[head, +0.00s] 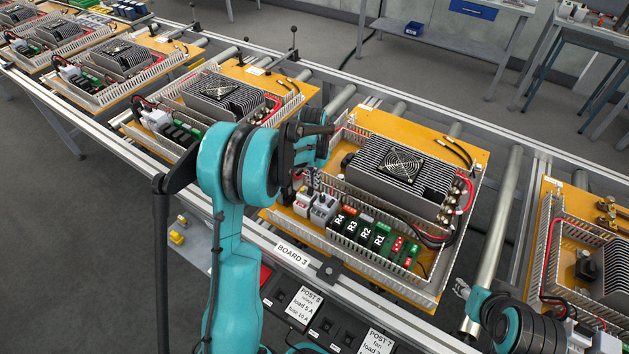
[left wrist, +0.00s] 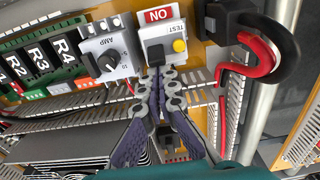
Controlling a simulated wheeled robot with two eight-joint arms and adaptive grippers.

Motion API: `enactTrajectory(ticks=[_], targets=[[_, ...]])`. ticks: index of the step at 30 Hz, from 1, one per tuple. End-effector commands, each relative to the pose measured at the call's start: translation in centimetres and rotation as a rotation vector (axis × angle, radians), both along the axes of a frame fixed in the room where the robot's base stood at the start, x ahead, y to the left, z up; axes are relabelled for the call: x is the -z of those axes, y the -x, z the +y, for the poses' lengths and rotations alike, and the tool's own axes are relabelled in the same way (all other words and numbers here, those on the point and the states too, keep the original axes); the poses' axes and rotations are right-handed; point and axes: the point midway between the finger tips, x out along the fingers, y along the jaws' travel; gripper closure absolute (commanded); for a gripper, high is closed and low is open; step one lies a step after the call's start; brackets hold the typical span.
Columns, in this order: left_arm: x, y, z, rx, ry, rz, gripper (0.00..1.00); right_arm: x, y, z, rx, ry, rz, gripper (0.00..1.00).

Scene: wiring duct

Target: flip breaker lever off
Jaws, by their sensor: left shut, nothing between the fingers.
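The breaker (left wrist: 160,48) is a pale grey block with a red label, a TEST marking and a yellow button. It sits at the end of the row on BOARD 3 and also shows in the head view (head: 302,203). My left gripper (left wrist: 159,72) is shut and empty, its fingertips right at the breaker's near face; whether they touch it I cannot tell. The lever itself is largely hidden by the fingertips. In the head view my left wrist hangs just above the breaker. My right gripper (head: 463,289) shows only in small part at lower right.
Beside the breaker is a grey dial block (left wrist: 106,57), then relays R4 to R1 (head: 358,229). Slotted duct walls (left wrist: 85,103) and a finned fan unit (head: 400,165) stand close by. A red cable and black ring (left wrist: 262,55) lie to the right in the wrist view.

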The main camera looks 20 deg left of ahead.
Motion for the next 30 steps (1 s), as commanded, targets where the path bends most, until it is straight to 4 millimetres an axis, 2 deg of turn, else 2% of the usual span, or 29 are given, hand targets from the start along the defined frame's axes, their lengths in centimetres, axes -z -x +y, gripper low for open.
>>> enactTrajectory(ticks=[17, 30], targets=[[-0.3, 0.7, 0.1, -0.001, 0.019, -0.131, 1.00, 0.2, 0.0, 0.0, 0.000, 0.000, 0.000, 0.60], [-0.4, 2.4, 0.4, -0.003, 0.062, -0.448, 1.00, 1.9, 0.0, 0.0, 0.000, 0.000, 0.000, 0.60]])
